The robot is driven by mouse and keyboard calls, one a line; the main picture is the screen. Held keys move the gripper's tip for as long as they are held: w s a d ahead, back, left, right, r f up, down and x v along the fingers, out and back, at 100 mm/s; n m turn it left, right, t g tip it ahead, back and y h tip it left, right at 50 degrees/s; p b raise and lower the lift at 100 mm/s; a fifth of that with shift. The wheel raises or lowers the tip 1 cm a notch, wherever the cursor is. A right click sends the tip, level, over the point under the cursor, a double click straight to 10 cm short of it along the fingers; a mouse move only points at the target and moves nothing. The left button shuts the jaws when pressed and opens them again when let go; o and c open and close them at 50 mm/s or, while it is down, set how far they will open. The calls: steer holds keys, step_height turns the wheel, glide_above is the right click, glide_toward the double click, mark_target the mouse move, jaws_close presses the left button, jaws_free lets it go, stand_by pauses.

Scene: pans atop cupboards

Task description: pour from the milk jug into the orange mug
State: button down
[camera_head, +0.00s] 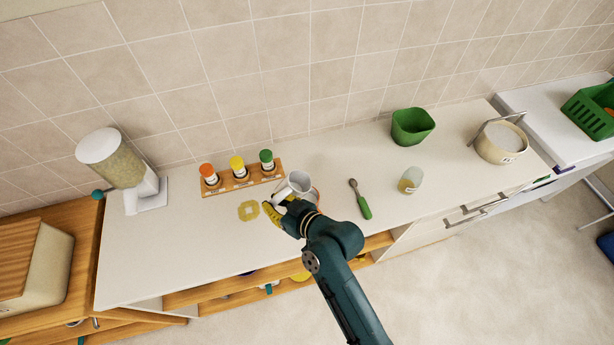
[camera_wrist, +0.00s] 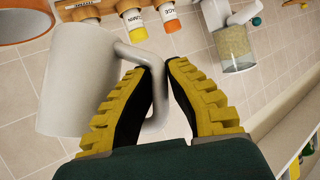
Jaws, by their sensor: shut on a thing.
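The white milk jug (camera_head: 291,187) is off the counter in my gripper (camera_head: 279,208), near the middle of the counter, and looks tilted. In the wrist view the yellow fingers (camera_wrist: 158,85) are shut on the handle of the jug (camera_wrist: 80,90). The orange mug (camera_head: 317,196) shows only as a small reddish-orange part just right of the jug, mostly hidden by the jug and my arm. I cannot see any milk flowing.
A wooden spice rack (camera_head: 240,178) with three bottles stands behind the jug. A yellowish coaster (camera_head: 249,210) lies to its left. A green-handled utensil (camera_head: 361,200), a glass jar (camera_head: 410,180) and a green container (camera_head: 412,126) are to the right. A cereal dispenser (camera_head: 122,165) stands far left.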

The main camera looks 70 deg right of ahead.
steer(key=shift+w+a+r+n+g+h+p, duration=0.15)
steer(key=shift+w+a+n+g+h+p, duration=0.2)
steer(key=shift+g, duration=0.4)
steer(key=shift+w+a+r+n+g+h+p, duration=0.1)
steer(key=shift+w+n+g+p, duration=0.35)
steer(key=shift+g, duration=0.35)
steer(key=shift+w+a+r+n+g+h+p, duration=0.15)
steer(key=shift+w+n+g+h+p, duration=0.2)
steer(key=shift+g, duration=0.4)
